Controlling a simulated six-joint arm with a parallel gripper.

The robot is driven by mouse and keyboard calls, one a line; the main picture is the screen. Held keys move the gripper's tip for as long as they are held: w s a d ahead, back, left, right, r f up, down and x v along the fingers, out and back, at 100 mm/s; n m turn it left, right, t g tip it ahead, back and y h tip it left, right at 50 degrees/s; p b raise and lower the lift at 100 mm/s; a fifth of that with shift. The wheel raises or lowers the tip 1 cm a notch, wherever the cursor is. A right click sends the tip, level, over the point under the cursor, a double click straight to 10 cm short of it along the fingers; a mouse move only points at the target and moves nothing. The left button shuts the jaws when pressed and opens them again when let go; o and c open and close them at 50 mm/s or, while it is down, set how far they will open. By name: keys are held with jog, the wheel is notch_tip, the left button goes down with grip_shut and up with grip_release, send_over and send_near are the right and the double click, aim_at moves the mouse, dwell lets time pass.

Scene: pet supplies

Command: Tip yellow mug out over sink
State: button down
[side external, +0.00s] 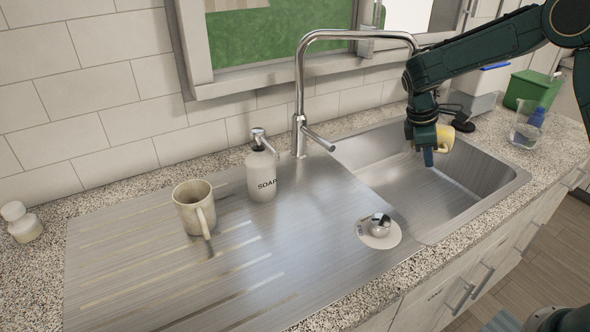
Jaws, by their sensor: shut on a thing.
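The yellow mug (444,138) shows at the right of the side external view, over the sink basin. It looks tilted, and my gripper hides part of it. My gripper (428,155) points down and is shut on the mug, above the basin. The sink (455,187) is a steel basin with a ribbed drainboard to its left. Its visible floor looks empty. The inside of the mug is too small to make out.
A tall faucet (300,90) arches over towards my arm. A soap bottle (262,175), a beige mug (195,207) and a round metal piece on a pale disc (379,230) stand on the drainboard. A clear container (527,128) and green box (532,88) stand at the right.

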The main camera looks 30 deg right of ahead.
jog(key=shift+d+f+g+h, duration=0.1)
jog(key=shift+f+g+h, duration=0.05)
jog(key=shift+g+h, duration=0.6)
jog(key=shift+s+d+f+g+h, duration=0.1)
jog(key=shift+s+g+h, duration=0.05)
jog(key=shift+g+h, duration=0.5)
jog(key=shift+d, duration=0.15)
dwell(1.0)
jog(key=shift+a+r+t+y, duration=0.1)
jog(key=shift+r+t+y, duration=0.2)
jog(key=shift+t+y, duration=0.6)
jog(key=shift+a+r+t+y, duration=0.1)
jog(key=shift+r+t+y, duration=0.15)
jog(key=shift+t+y, duration=0.65)
jog(key=shift+a+r+t+y, duration=0.1)
jog(key=shift+r+t+y, duration=0.2)
jog(key=shift+t+y, duration=0.55)
jog(key=shift+d+r+t+y, duration=0.1)
jog(key=shift+t+y, duration=0.15)
jog(key=shift+t, duration=0.1)
